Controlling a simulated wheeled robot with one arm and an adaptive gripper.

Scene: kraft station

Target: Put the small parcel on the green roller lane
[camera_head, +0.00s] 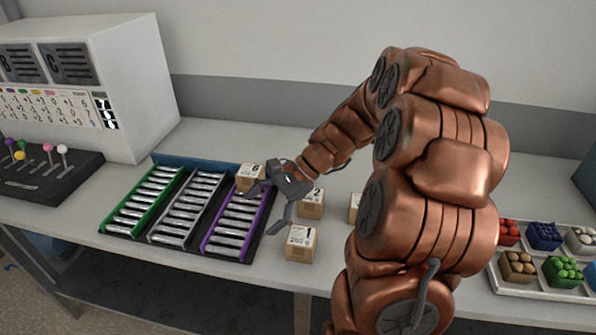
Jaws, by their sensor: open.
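The green roller lane (145,201) is the leftmost of three lanes on the table, with green side rails and bare metal rollers. Several cardboard parcels with white labels are near my gripper: one at the back end of the purple lane (250,174), one marked 2 behind the gripper to the right (311,206), one at the front (301,246), and one partly hidden by my arm (354,209). They look similar in size, so I cannot tell which is the small one. My gripper (270,208) is open and empty, its fingers spread above the purple lane's right side, between parcels.
A grey lane (187,207) and a purple lane (235,222) lie right of the green one. A lever box (45,178) and a white cabinet (140,85) stand left. A tray (545,289) of coloured items is at the right. The table behind the lanes is mostly clear.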

